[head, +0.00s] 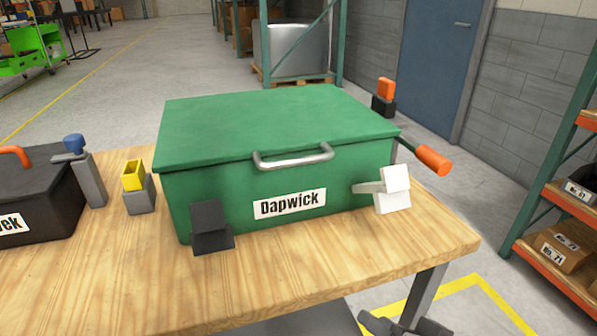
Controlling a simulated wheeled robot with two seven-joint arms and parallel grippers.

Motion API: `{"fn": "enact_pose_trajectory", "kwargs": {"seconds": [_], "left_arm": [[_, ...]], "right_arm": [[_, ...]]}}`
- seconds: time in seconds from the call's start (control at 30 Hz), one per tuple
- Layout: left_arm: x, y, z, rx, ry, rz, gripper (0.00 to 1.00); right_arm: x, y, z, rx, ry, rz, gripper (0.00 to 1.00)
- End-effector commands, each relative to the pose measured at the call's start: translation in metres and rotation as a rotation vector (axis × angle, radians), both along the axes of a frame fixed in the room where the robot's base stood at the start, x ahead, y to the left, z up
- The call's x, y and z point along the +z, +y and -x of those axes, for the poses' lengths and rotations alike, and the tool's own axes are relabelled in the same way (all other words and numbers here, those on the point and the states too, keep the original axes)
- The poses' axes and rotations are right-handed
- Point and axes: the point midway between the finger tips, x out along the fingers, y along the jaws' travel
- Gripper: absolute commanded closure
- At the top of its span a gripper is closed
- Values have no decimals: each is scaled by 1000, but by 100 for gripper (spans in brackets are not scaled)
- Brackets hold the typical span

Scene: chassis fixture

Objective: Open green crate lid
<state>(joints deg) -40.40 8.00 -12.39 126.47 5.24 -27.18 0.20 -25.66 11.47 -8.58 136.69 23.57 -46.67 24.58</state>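The green crate (200,199) stands on the wooden table with its flat green lid (270,122) down. A grey metal handle (293,158) is on the lid's front edge, above a white "Dapwick" label (290,203). My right gripper (405,326) is only partly in view at the bottom edge, below and in front of the table, well apart from the crate. The frame edge cuts it off, so its opening is unclear. My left gripper is not in view.
A black block (212,228) and a white block (393,190) with a grey prong stand at the crate's front. An orange-ended bar (432,160) sticks out right. A black case (40,200), blue-topped post (80,172) and yellow-topped block (136,190) stand left. The table front (200,285) is clear.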

Motion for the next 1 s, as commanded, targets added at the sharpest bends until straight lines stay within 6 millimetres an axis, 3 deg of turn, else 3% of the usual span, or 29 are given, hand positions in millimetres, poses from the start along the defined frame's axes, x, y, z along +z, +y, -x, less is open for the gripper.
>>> {"fn": "enact_pose_trajectory", "kwargs": {"seconds": [0.1, 0.2, 0.3, 0.4, 0.67, 1.0], "left_arm": [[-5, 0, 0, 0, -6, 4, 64], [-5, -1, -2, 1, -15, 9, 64], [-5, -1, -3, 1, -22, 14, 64], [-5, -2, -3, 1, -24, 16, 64], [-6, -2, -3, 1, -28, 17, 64], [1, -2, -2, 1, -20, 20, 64]], "right_arm": [[53, 12, -17, -11, -60, -285, 68], [98, 20, -22, 9, -81, -530, 68], [138, 25, -21, 51, -80, -750, 68], [165, 28, -18, 86, -66, -901, 68], [183, 44, -36, 103, -58, -979, 68], [197, 92, -91, 101, -56, -973, 68]]}}
